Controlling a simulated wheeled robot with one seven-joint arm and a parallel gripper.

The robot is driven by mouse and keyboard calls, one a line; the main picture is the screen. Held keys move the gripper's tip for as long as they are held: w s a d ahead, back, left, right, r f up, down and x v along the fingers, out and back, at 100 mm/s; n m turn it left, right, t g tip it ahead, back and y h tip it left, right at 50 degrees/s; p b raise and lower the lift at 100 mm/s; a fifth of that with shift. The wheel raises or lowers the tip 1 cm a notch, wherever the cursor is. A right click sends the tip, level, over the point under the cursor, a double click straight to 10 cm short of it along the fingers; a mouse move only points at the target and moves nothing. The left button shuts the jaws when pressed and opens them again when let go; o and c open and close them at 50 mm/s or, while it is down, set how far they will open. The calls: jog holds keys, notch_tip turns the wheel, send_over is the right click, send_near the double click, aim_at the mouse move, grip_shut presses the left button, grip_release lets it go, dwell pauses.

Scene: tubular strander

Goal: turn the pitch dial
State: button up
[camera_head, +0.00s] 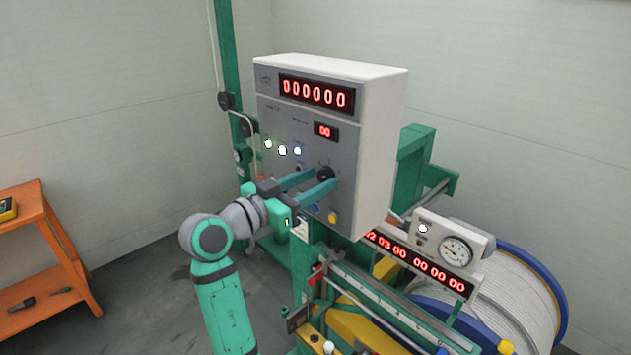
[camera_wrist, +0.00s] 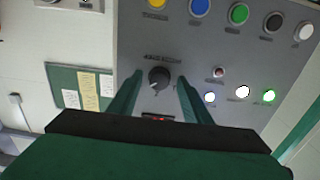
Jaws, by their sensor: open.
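The pitch dial is a round black knob (camera_head: 325,173) on the grey front face of the control box (camera_head: 350,125), below the small red display. In the wrist view the dial (camera_wrist: 159,77) has a light pointer mark and sits ahead of my gripper, between the lines of its two fingers. My gripper (camera_head: 322,183) has green fingers, held apart and empty, pointing at the panel close to the dial. In the wrist view the gripper (camera_wrist: 156,88) shows a finger on each side of the dial. I cannot tell whether the fingertips touch the panel.
Lit buttons (camera_head: 283,150) lie left of the dial; a yellow button (camera_head: 332,217) is below. A pressure gauge (camera_head: 455,251) and a cable reel (camera_head: 515,290) stand to the right. An orange shelf (camera_head: 40,250) is at far left. Machine rails (camera_head: 380,305) run below the box.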

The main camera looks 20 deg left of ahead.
jog(key=shift+w+d, duration=0.15)
jog(key=shift+d, duration=0.05)
jog(key=shift+c, duration=0.2)
jog(key=shift+a, duration=0.15)
jog(key=c, duration=1)
jog(key=shift+n, duration=0.4)
jog(key=n, duration=0.4)
jog(key=shift+r+n, duration=0.1)
jog(key=shift+n, duration=0.2)
jog(key=n, duration=0.6)
jog(key=shift+n, duration=0.3)
